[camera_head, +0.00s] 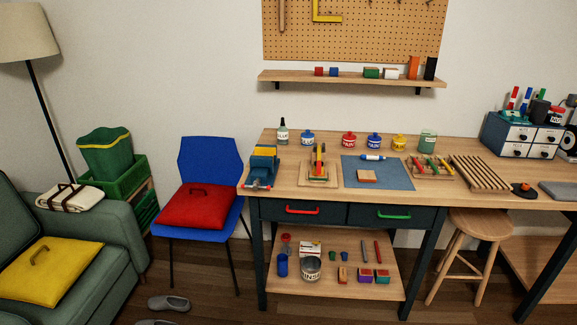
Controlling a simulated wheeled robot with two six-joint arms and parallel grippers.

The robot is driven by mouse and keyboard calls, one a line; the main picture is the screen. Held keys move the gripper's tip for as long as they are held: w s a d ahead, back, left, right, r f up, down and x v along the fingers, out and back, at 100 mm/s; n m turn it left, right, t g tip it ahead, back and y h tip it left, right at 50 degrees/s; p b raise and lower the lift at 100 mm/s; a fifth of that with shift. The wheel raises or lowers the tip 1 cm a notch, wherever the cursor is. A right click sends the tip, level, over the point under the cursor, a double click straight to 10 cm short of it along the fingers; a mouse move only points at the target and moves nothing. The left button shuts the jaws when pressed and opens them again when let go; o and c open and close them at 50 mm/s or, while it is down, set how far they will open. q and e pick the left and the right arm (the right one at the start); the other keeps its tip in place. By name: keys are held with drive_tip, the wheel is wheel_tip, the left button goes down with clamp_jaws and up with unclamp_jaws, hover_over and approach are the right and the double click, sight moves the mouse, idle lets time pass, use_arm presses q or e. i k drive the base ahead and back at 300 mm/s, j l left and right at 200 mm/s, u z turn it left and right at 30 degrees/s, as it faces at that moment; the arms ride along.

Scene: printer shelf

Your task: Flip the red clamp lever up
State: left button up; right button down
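A small clamp with a red lever (315,164) stands on a light wooden board (315,181) on the workbench, left of the blue mat. A yellow part shows beside the red one. The clamp is small here, so I cannot tell for sure how far its lever is raised. Neither of my grippers is in view.
The workbench (430,191) holds a blue vise (263,166) left of the clamp and a blue mat (398,180) right of it. Paint tins line the back. A blue chair (212,160) stands at the bench's left; a stool (481,224) stands at the right.

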sight(319, 163)
drive_tip(key=i+l+u, duration=0.35)
drive_tip(key=i, duration=0.25)
drive_tip(key=i+l+u, duration=0.35)
drive_tip(key=i, duration=0.25)
